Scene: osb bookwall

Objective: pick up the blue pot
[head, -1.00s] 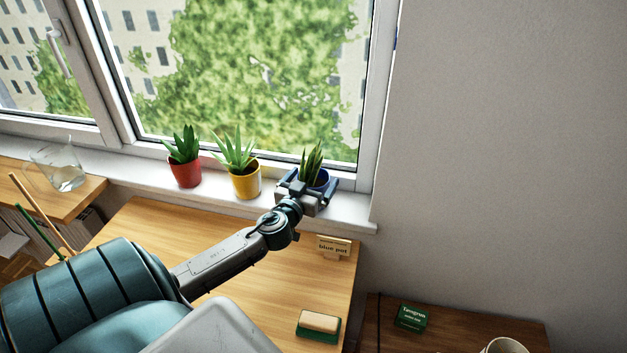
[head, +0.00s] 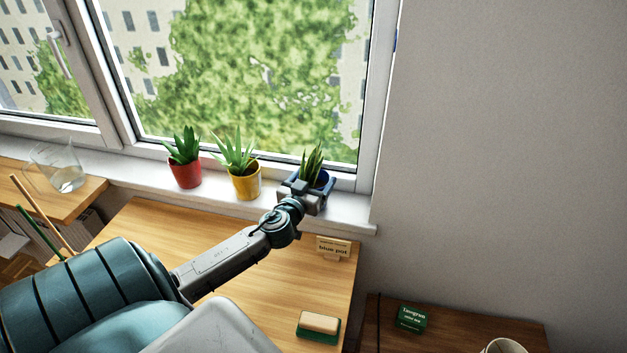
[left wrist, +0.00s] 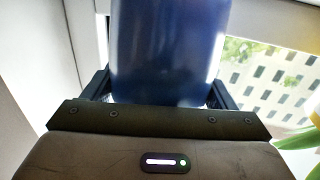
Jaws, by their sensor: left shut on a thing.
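The blue pot (head: 322,178) with a spiky green plant stands at the right end of the windowsill, partly hidden behind my gripper in the head view. My left gripper (head: 308,188) reaches it from the front and is shut on it. In the left wrist view the blue pot (left wrist: 168,50) fills the space between the two fingers of my left gripper (left wrist: 163,92). I cannot tell whether the pot's base touches the sill. My right gripper is not in view.
A yellow pot (head: 246,187) stands close left of the blue pot, with a red pot (head: 185,174) beyond it. A glass jug (head: 66,178) is at far left.

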